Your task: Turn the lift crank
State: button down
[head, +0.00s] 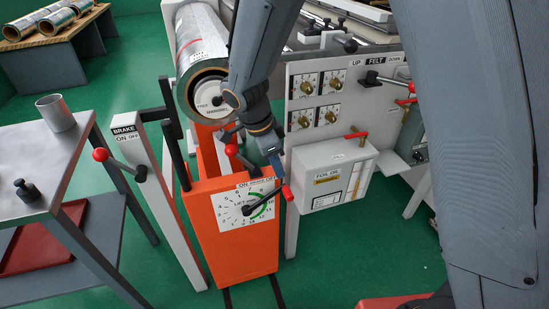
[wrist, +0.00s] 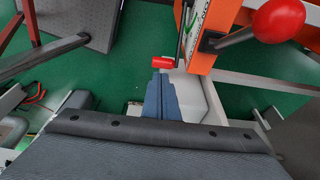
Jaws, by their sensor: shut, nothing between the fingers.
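The orange lift (head: 228,268) stands in the middle of the head view, with a white numbered dial on its face. Its crank is a black arm with a red grip (head: 287,193) at the end, pointing right and slightly up. In the wrist view the red grip (wrist: 162,62) lies just beyond the fingertips. My gripper (head: 280,177) is shut and empty, with its blue fingers just above the grip. The shut fingers also show in the wrist view (wrist: 157,76). Whether they touch the grip I cannot tell.
A red-ball lever (head: 231,150) rises above the lift; its ball (wrist: 278,20) is close in the wrist view. The brake post (head: 150,185) stands left, the foil oil box (head: 325,180) right. A foil roll (head: 200,45) is behind.

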aim_at(288, 192)
jog(key=p+x, duration=0.1)
jog(key=x, duration=0.7)
